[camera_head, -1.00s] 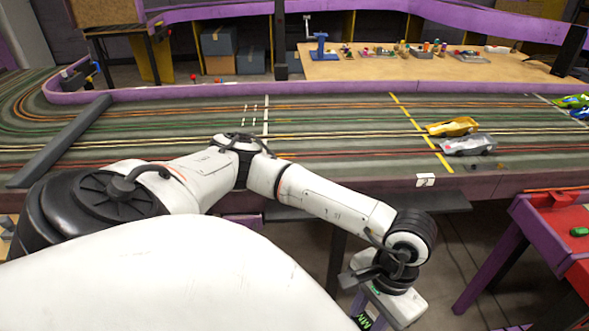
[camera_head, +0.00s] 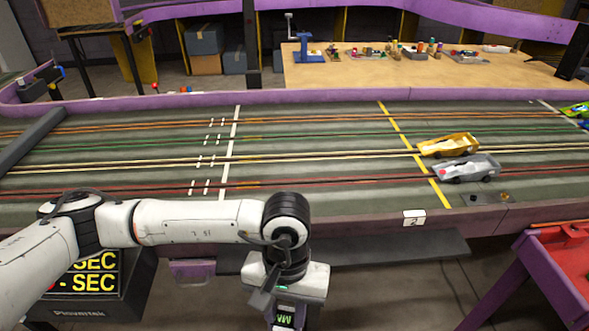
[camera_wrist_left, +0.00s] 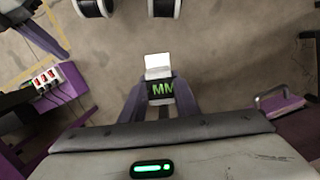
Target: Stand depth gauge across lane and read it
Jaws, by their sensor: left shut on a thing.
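The depth gauge (camera_wrist_left: 158,64) shows in the left wrist view as a small pale block with a black display reading green "MM". My left gripper (camera_wrist_left: 161,90) is shut on it, one purple finger on each side. In the head view the gripper (camera_head: 287,316) hangs at the bottom, in front of the track's near edge and not over the lanes. The gauge's display (camera_head: 284,319) shows between the fingers there, cut by the frame edge. The slot track (camera_head: 320,165) has orange, green, cream and red lanes. My right gripper is in neither view.
A gold car (camera_head: 448,145) and a silver car (camera_head: 467,168) stand by the yellow line at right. A small plate (camera_head: 487,198) lies near the front edge. A timer board (camera_head: 90,285) stands at lower left. The track's middle is clear.

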